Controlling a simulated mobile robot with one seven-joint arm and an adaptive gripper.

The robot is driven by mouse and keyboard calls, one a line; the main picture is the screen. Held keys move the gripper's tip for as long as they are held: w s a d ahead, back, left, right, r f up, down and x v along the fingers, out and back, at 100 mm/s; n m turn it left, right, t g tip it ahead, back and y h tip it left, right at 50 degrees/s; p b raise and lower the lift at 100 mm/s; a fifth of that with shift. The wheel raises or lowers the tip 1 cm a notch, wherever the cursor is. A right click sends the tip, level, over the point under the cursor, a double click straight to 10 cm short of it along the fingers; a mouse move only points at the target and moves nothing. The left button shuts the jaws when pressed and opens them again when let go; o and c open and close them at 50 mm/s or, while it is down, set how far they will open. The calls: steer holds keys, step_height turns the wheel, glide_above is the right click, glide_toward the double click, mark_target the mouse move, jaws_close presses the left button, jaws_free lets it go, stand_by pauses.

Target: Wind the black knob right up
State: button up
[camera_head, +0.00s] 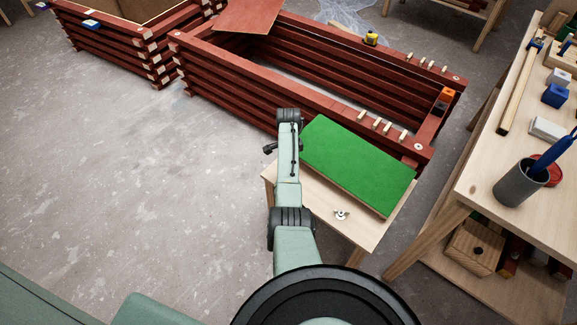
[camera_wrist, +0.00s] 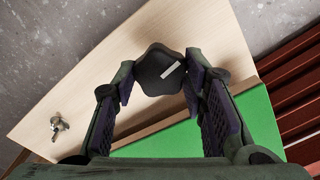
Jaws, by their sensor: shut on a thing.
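The black knob (camera_wrist: 152,72), a lobed dark knob with a white line on its face, stands at the pale wooden table's edge in the wrist view. The line slants up to the right. My gripper (camera_wrist: 160,84) has one finger on each side of the knob and is shut on it. In the head view my arm covers this spot, and I cannot make out the knob there.
A green board (camera_head: 360,165) lies on the small wooden table (camera_head: 315,203), with a metal wing nut (camera_head: 341,214) near it. A red batten frame (camera_head: 300,75) stands just behind. A workbench (camera_head: 490,165) with tools is at right. Floor at left is clear.

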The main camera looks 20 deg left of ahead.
stand_by(0.4)
steer(key=o, duration=1.2)
steer(key=shift+c, duration=0.2)
step_height(320, 180, up, 12)
